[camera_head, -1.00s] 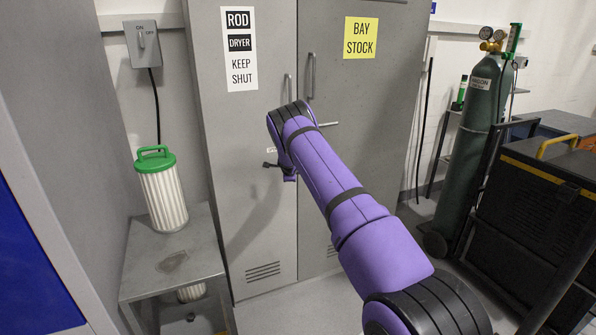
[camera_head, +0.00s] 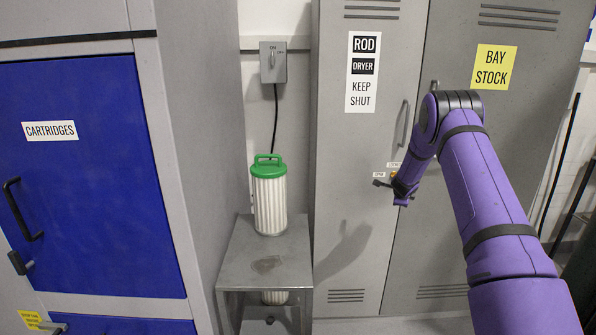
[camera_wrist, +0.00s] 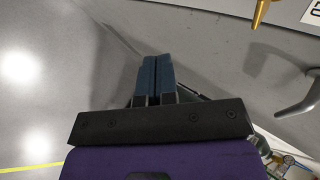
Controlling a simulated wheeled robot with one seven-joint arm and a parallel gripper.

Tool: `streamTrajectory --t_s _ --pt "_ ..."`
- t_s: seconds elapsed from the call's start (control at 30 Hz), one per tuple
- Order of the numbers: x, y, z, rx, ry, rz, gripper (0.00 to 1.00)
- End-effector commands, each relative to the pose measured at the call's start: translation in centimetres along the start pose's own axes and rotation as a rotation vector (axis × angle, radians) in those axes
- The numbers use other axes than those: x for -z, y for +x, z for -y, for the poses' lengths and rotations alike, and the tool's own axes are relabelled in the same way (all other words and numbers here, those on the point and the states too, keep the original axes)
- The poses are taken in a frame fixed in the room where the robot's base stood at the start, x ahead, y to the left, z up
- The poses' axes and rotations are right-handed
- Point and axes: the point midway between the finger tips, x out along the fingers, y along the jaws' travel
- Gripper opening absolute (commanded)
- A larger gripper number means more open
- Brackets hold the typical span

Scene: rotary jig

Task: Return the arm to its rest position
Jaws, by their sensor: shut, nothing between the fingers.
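My arm is purple with black joints and reaches from the lower right of the head view toward the tall grey cabinet (camera_head: 345,250). My gripper (camera_head: 383,183) hangs at the arm's far end, in front of the cabinet's left door. In the wrist view my gripper (camera_wrist: 157,62) has its two blue-grey fingers side by side, shut with nothing between them. The fingers appear clear of the grey surfaces around them. Part of the dryer door's edge and small labels is hidden behind my wrist.
A white pleated cartridge (camera_head: 269,200) with a green handled cap stands on a small grey metal table (camera_head: 240,262). A switch box (camera_head: 273,62) is on the wall above. A blue cartridges cabinet (camera_head: 85,200) fills the left. A door handle (camera_wrist: 300,97) is right of my fingers.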

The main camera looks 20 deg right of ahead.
Motion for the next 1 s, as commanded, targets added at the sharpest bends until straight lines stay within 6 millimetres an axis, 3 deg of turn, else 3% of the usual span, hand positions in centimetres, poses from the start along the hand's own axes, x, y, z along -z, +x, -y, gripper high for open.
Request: streamTrajectory --t_s 0.13,0.27,0.4,0.63,0.8,1.0 --pt "-0.3 -1.2 1.0 0.015 0.054 -0.003 0.00" --pt "-1.1 -5.0 3.8 0.058 0.239 -0.009 0.00" --pt "-1.9 -11.0 7.2 0.115 0.544 -0.015 0.00" --pt "-2.5 -21.5 10.6 0.188 1.059 -0.009 0.00" --pt "-2.4 -29.1 11.4 0.221 1.437 -0.001 0.00" --pt "-1.9 -37.7 10.5 0.234 1.878 0.003 0.00"
